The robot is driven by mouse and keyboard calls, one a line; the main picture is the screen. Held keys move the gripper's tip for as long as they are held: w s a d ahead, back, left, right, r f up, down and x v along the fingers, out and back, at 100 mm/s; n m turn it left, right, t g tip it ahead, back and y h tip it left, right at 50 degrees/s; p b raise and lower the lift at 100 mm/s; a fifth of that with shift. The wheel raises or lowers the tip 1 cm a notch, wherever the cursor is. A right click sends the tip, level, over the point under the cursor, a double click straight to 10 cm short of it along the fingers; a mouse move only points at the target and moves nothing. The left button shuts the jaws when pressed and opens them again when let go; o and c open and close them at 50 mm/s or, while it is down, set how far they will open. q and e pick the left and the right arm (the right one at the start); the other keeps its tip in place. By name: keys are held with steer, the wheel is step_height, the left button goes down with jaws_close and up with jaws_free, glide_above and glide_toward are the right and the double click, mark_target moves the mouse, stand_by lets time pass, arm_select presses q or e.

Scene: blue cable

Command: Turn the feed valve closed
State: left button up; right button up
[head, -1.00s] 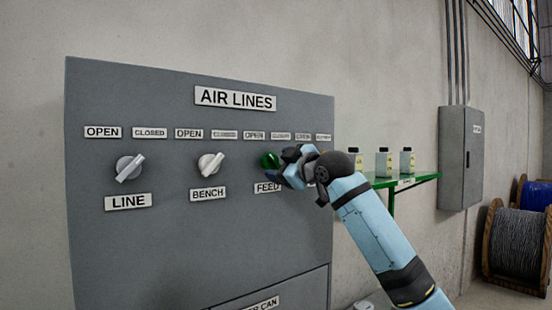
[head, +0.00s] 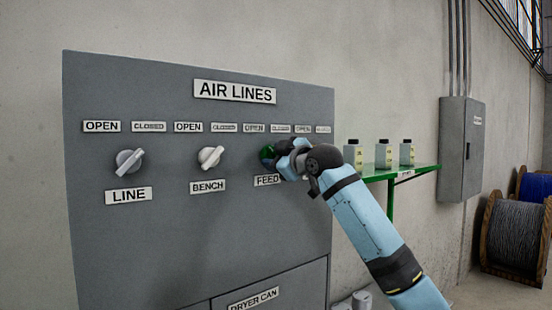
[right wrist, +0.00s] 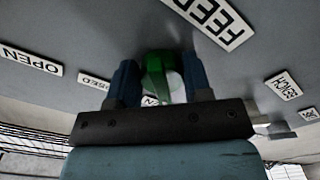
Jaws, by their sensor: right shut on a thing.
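The feed valve (head: 267,153) has a green knob on the grey AIR LINES panel, above the FEED label (head: 267,180). My right gripper (head: 276,155) reaches it from the right and hides part of it. In the right wrist view, the green knob (right wrist: 158,72) sits between the two fingers of my right gripper (right wrist: 160,82), which is shut on it. An OPEN label (head: 254,128) and a CLOSED label (head: 280,129) sit above the valve. The exact angle of the knob's handle is hard to tell. My left gripper is not in view.
The bench valve (head: 210,157) and the line valve (head: 129,162) are grey-white knobs to the left. Several bottles stand on a green shelf (head: 412,170) right of the panel. A grey wall box (head: 462,150) and cable reels (head: 515,235) are farther right.

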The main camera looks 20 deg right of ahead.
steer(key=shift+m, duration=0.3)
steer(key=m, duration=0.4)
steer(key=shift+a+f, duration=0.1)
steer(key=shift+a, duration=0.05)
steer(key=m, duration=0.3)
steer(key=shift+s+a+m, duration=0.15)
steer(key=shift+m, duration=0.15)
steer(key=m, duration=0.5)
steer(key=shift+a, duration=0.2)
steer(key=shift+s+a+m, duration=0.1)
steer(key=shift+m, duration=2.1)
steer(key=o, duration=0.8)
steer(key=shift+o, duration=0.2)
